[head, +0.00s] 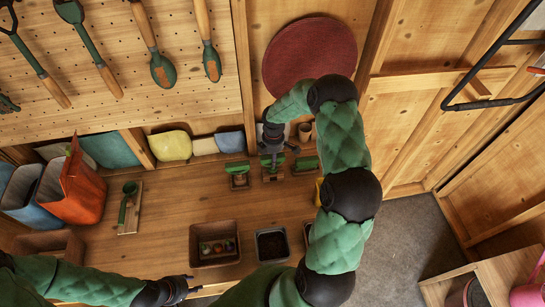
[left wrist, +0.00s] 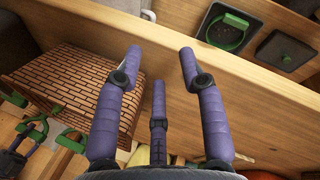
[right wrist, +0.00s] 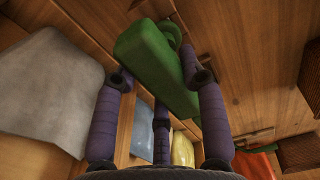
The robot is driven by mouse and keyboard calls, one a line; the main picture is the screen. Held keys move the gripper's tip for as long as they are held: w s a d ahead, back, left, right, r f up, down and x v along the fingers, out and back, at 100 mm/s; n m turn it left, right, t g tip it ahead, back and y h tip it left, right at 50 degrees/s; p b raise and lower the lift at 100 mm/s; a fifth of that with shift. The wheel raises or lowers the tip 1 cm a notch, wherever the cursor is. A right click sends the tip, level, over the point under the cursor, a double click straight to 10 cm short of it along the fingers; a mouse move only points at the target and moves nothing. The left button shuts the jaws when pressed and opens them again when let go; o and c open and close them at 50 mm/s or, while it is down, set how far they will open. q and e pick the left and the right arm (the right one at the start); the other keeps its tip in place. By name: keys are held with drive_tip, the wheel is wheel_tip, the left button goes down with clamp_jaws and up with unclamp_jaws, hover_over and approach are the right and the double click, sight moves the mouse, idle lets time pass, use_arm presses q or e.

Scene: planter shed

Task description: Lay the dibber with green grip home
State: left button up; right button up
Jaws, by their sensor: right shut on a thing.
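My right gripper (head: 273,156) is at the back of the bench, shut on a green-gripped tool. In the right wrist view its chunky green grip (right wrist: 155,65) lies between the fingers of the right gripper (right wrist: 160,85), with a green ring beyond it. The tool's lower end is hidden, and I cannot tell for sure that it is the dibber. Similar green-topped pieces stand on small brown bases to the left (head: 238,168) and right (head: 305,163). Another green-handled tool (head: 128,197) lies on a pale board (head: 131,222). My left gripper (head: 190,285) is open and empty at the front edge.
A brown tray (head: 195,258) with small round things and a dark tray (head: 271,246) stand at the bench front. An orange bag (head: 82,185) and a blue bag (head: 30,195) stand at left. Cushions (head: 170,146) line the back. The middle of the bench is clear.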

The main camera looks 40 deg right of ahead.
drive_tip(key=shift+f, duration=0.4)
drive_tip(key=o, duration=1.4)
drive_tip(key=shift+c, duration=0.2)
drive_tip(key=shift+r, duration=0.1)
wheel_tip(320, 180, up, 12)
drive_tip(key=shift+d+f, duration=0.1)
